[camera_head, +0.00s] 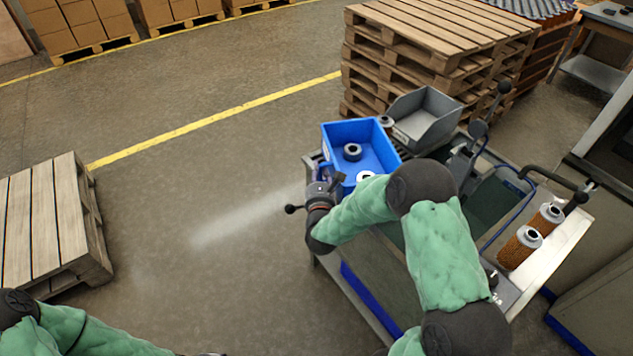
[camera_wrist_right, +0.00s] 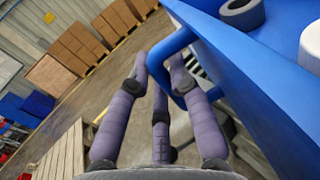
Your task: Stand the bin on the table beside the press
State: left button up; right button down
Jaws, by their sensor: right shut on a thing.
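The blue bin (camera_head: 375,150) is at the table's far left corner, upright or nearly so, with dark and white ring-shaped parts inside. My right gripper (camera_head: 337,182) is at the bin's near left side. In the right wrist view, its purple fingers (camera_wrist_right: 165,85) close around the blue handle (camera_wrist_right: 172,55) on the bin's wall (camera_wrist_right: 245,80). Whether the bin's base touches the table (camera_head: 330,262) is hidden. A lever device with black knobs (camera_head: 478,129), which looks like the press, stands right of the bin. My left arm shows at lower left, its gripper out of view.
A grey open bin (camera_head: 424,118) stands just behind the blue bin. Stacked pallets (camera_head: 440,45) rise behind the table. Another pallet stack (camera_head: 50,225) is at left, with open floor between.

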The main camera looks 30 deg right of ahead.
jog(key=f, duration=0.1)
jog(key=w+f+b, duration=0.1)
jog(key=f, duration=0.2)
jog(key=shift+w+f+b, duration=0.3)
jog(key=shift+b, duration=0.05)
jog(key=c, duration=1.5)
grip_release()
jog(key=shift+f, duration=0.2)
jog(key=o, duration=0.4)
jog(key=shift+c, duration=0.2)
